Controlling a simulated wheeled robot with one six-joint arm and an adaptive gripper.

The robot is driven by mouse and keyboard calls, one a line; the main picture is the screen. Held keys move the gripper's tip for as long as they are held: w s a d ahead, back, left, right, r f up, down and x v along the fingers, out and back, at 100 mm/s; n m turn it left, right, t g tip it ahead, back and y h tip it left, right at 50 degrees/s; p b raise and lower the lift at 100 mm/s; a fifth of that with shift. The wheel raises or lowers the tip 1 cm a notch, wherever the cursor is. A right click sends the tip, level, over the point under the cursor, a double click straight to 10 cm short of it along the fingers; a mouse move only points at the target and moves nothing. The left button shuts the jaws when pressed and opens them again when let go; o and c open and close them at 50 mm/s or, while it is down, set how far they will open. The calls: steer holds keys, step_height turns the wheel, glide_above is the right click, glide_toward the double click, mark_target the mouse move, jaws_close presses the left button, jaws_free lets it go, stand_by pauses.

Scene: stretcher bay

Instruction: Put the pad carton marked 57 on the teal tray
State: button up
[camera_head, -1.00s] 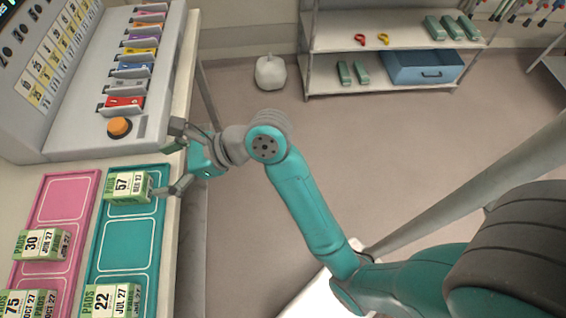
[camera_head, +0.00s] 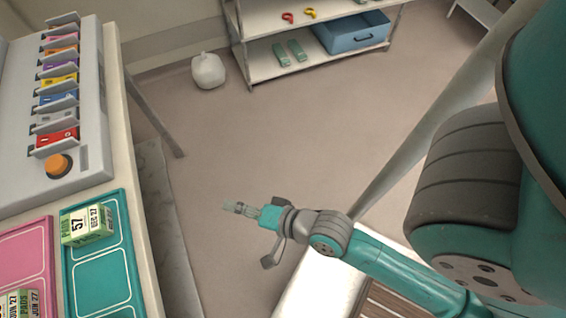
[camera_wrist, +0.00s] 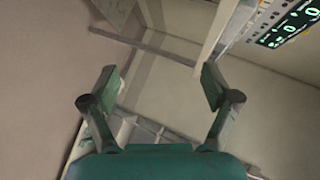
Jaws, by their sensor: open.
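The pad carton marked 57 (camera_head: 87,224) is green and white. It stands in the top compartment of the teal tray (camera_head: 128,248), on the counter at the left of the head view. My gripper (camera_head: 250,235) is out over the floor to the right of the counter, apart from the carton and empty. In the wrist view my gripper (camera_wrist: 160,90) shows two spread fingers with nothing between them. The lower part of the teal tray is cut off by the picture's edge.
A pink tray (camera_head: 42,250) with another pad carton (camera_head: 20,303) lies left of the teal tray. A grey dispenser with an orange button (camera_head: 57,166) stands behind. A shelf with a blue bin (camera_head: 350,34) and a white bag (camera_head: 208,71) are at the back. Open floor lies between.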

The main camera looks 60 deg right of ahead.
steer(key=s+d+r+n+h, duration=0.1)
steer(key=s+r+n, duration=0.1)
steer(key=s+n, duration=0.5)
steer(key=s+d+r+n+t+h, duration=0.1)
steer(key=s+d+r+n, duration=0.1)
steer(key=s+n, duration=0.4)
steer(key=shift+s+r+n, duration=0.2)
steer(key=shift+s+n, duration=0.2)
steer(key=shift+s, duration=1.35)
